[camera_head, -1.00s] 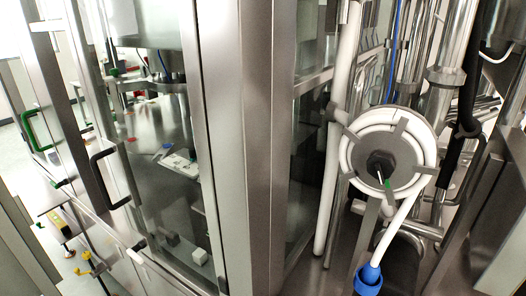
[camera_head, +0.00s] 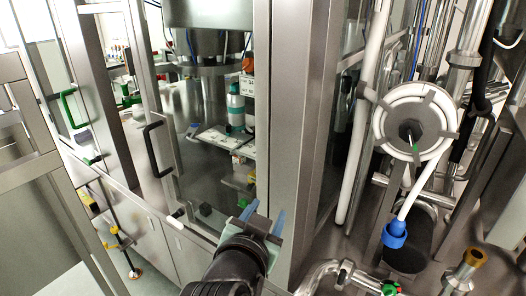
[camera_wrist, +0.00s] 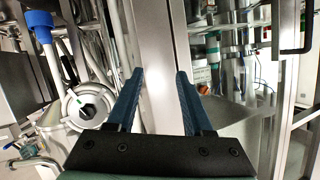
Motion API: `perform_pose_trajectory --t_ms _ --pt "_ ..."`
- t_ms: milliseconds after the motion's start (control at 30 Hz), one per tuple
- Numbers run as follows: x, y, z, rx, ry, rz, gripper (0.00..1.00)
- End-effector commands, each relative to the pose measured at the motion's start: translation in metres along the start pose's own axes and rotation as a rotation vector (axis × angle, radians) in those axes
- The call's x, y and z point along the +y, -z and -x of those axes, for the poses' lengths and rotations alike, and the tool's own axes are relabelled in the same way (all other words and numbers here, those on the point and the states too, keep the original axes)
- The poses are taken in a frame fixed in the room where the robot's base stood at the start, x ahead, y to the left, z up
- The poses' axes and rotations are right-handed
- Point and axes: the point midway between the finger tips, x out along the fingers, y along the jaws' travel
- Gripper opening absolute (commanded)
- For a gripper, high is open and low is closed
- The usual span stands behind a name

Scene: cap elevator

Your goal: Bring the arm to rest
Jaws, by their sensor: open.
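My gripper (camera_head: 262,222) shows at the bottom middle of the head view, at the end of my dark arm, in front of the steel cabinet's corner post (camera_head: 290,130). Its two blue fingers are apart with nothing between them. In the wrist view my gripper (camera_wrist: 158,78) is also open and empty, with the grey post behind the gap between the fingers. From these views I cannot tell whether the fingers touch the cabinet.
A glazed machine cabinet with a black door handle (camera_head: 156,150) stands to the left. To the right are a white round reel (camera_head: 392,104), a blue-capped hose (camera_head: 394,234), steel pipes and a brass-topped fitting (camera_head: 474,257).

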Motion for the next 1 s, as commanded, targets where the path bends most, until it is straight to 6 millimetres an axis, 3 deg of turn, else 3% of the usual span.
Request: perform_pose_trajectory --t_ms 33,200,300,400,500,633,767,1000 --pt "-0.011 0.038 0.011 0.087 0.060 0.004 0.52" --pt "-0.042 0.151 0.069 0.398 0.237 0.056 0.52" --pt "-0.051 0.209 0.118 0.596 0.311 0.090 0.52" --pt "-0.054 0.254 0.169 0.781 0.361 0.122 0.52" --pt "-0.054 0.283 0.213 0.930 0.388 0.149 0.52" --pt "-0.052 0.302 0.250 1.049 0.403 0.169 0.52" --pt "-0.051 0.308 0.263 1.092 0.405 0.176 0.52" --pt "-0.051 0.308 0.263 1.090 0.405 0.176 0.52"
